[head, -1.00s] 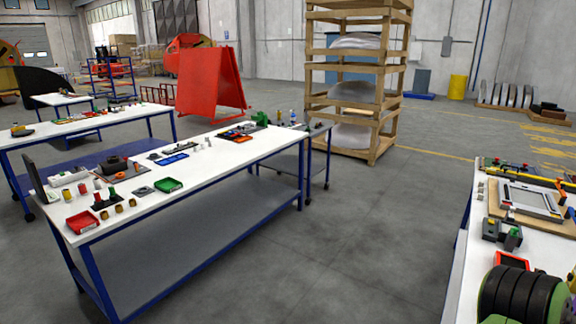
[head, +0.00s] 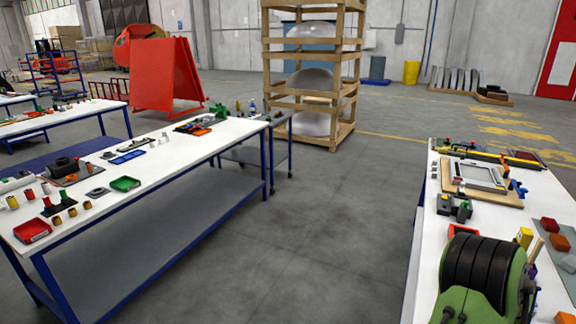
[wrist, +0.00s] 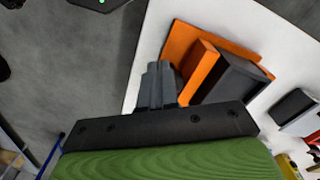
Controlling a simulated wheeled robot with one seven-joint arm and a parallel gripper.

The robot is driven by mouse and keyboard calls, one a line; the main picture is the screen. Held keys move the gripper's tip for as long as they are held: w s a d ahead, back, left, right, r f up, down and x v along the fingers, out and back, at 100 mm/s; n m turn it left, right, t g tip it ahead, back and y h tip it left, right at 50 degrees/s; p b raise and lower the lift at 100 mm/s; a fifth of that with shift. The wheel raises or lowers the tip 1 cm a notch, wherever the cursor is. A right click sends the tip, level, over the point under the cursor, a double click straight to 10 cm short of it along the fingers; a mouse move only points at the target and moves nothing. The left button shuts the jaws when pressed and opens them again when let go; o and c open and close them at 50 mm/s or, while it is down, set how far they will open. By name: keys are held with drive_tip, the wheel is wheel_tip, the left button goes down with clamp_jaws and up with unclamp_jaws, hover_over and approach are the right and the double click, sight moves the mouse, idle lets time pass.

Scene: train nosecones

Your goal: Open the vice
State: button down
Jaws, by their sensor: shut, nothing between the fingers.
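I cannot tell for certain which thing is the vice. A small green fixture (head: 218,110), possibly a vice, stands at the far end of the left workbench in the head view; its jaws are too small to read. In the wrist view, my gripper (wrist: 159,72) shows as grey fingers shut together with nothing between them. Beside the fingers, to the right, are an orange flat piece with an upright orange block (wrist: 195,68) and a dark grey box (wrist: 236,78) on a white surface.
The left workbench (head: 190,160) holds several small parts and trays. A wooden crate rack (head: 267,75) stands behind.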

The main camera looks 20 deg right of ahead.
wheel_tip(320, 180, up, 4)
drive_tip(key=shift+r+p, duration=0.25)
drive_tip(key=shift+p, duration=0.95)
